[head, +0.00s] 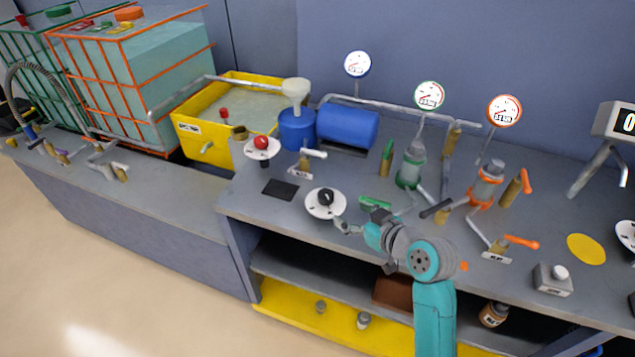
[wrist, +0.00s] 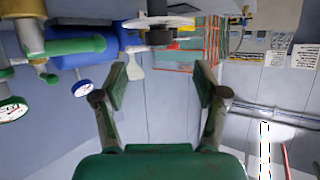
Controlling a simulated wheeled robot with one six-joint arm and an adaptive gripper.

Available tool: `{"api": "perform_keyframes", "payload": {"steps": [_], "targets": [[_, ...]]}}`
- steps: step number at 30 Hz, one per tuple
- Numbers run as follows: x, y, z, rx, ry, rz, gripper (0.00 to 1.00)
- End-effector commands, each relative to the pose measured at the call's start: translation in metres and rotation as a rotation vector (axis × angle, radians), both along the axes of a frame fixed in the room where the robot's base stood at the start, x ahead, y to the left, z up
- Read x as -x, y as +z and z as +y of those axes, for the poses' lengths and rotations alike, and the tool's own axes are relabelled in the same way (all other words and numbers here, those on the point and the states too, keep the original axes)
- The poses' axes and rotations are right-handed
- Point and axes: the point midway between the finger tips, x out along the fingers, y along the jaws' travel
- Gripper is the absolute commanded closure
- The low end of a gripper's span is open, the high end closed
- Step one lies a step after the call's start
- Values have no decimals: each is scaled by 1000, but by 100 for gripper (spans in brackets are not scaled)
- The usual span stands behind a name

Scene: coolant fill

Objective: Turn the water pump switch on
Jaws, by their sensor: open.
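A black rotary knob on a round white plate (head: 325,203) sits on the bench, left of my gripper; it looks like the switch, but its label cannot be read. My gripper (head: 355,217) is open and empty, low over the front of the bench, just right of the plate and apart from it. In the wrist view, which is upside down, the two fingers of my gripper (wrist: 162,92) are spread with nothing between them. A white disc (wrist: 168,22) seen nearly edge-on lies beyond the fingers at the top. I cannot tell the knob's setting.
A green-handled valve (head: 375,203) is close behind my gripper. The blue pump (head: 347,126), yellow tank (head: 195,125) and red button (head: 261,143) stand farther back left. Pipes, gauges and orange-handled valves (head: 520,241) crowd the right. A dark pad (head: 281,189) lies left of the plate.

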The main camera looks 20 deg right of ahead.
Motion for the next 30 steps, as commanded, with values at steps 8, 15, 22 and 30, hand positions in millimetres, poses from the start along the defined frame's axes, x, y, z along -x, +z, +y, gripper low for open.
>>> {"api": "perform_keyframes", "payload": {"steps": [8,15,22,30], "targets": [[-15,5,2,9,22,-1,28],[-49,-10,15,8,23,-1,28],[-82,-24,27,9,21,-1,28],[-99,-32,33,9,20,-2,28]]}}
